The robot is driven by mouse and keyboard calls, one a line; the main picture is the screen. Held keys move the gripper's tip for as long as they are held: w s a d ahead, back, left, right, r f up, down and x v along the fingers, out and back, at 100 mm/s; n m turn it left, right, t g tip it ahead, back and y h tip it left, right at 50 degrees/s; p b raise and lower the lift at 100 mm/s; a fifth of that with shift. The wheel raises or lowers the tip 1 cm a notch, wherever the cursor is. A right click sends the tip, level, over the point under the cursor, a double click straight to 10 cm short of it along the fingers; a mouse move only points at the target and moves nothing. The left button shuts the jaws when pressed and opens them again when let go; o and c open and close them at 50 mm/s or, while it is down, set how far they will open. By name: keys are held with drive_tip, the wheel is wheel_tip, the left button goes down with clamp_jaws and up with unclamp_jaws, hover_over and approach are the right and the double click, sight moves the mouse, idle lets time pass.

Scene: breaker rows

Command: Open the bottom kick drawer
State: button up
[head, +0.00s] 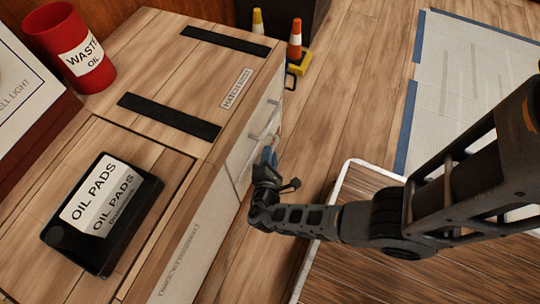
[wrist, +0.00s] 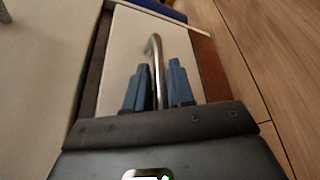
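The cabinet's pale front (head: 243,150) shows at a steep angle in the head view. My gripper (head: 268,160) is low against this front. In the wrist view, its two blue fingers (wrist: 159,85) stand on either side of a curved metal bar handle (wrist: 157,55). The handle is on a pale panel (wrist: 125,50) with brown strips along its sides. The fingers are close to the bar, but whether they press on it cannot be told. The panel's lower part is hidden by my gripper. Whether this is the bottom kick drawer cannot be told.
The cabinet top (head: 165,75) carries a black oil pads box (head: 103,213) and a red waste oil can (head: 70,47). Small cones (head: 295,40) stand on the floor behind. A wood-topped, pale-edged surface (head: 370,190) lies under my arm. Wooden floor (head: 350,90) is open beyond the cabinet.

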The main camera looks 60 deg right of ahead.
drive_tip(key=shift+d, duration=0.1)
drive_tip(key=shift+c, duration=0.4)
clamp_jaws()
